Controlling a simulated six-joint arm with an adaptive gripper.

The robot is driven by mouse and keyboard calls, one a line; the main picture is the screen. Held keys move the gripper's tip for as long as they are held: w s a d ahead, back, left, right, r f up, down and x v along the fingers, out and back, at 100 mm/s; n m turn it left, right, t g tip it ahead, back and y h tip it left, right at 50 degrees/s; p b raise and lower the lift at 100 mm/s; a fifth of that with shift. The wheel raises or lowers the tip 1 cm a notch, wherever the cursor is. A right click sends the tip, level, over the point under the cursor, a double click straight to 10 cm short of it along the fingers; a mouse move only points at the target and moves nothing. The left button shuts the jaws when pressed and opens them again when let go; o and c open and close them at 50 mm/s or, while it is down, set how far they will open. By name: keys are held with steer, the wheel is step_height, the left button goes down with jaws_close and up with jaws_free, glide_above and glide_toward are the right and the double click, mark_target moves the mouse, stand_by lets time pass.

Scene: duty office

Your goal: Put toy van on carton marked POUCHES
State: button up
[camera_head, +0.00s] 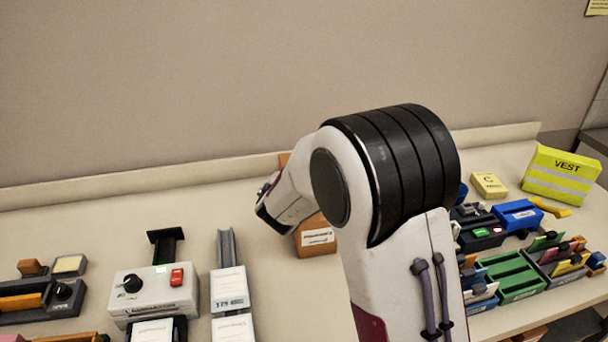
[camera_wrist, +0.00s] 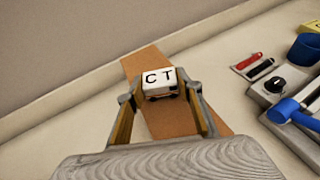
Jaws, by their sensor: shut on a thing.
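A small white block-like thing with the letters C T (camera_wrist: 159,77) and dark parts below is between the fingers of my gripper (camera_wrist: 160,93) in the wrist view; it appears to be the toy van. My gripper is shut on it. A brown carton surface (camera_wrist: 148,62) lies beneath and behind it; I cannot tell whether the van touches it. In the head view a brown carton (camera_head: 312,222) with a white label stands at the table's middle, partly hidden by my arm. Its label is too small to read. The van and fingertips are hidden there.
At the right are a yellow VEST pack (camera_head: 562,174), a yellow box marked C (camera_head: 488,185), a blue device (camera_head: 517,215) and a green tray (camera_head: 517,278). At the left stand a white control box (camera_head: 150,290) and a rail (camera_head: 226,250). The wall edges the table's back.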

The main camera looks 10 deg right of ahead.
steer(key=shift+f, duration=0.2)
steer(key=o, duration=1)
steer(key=shift+o, duration=0.2)
steer(key=shift+r, duration=0.1)
steer(key=shift+r, duration=0.15)
steer(key=shift+v, duration=6)
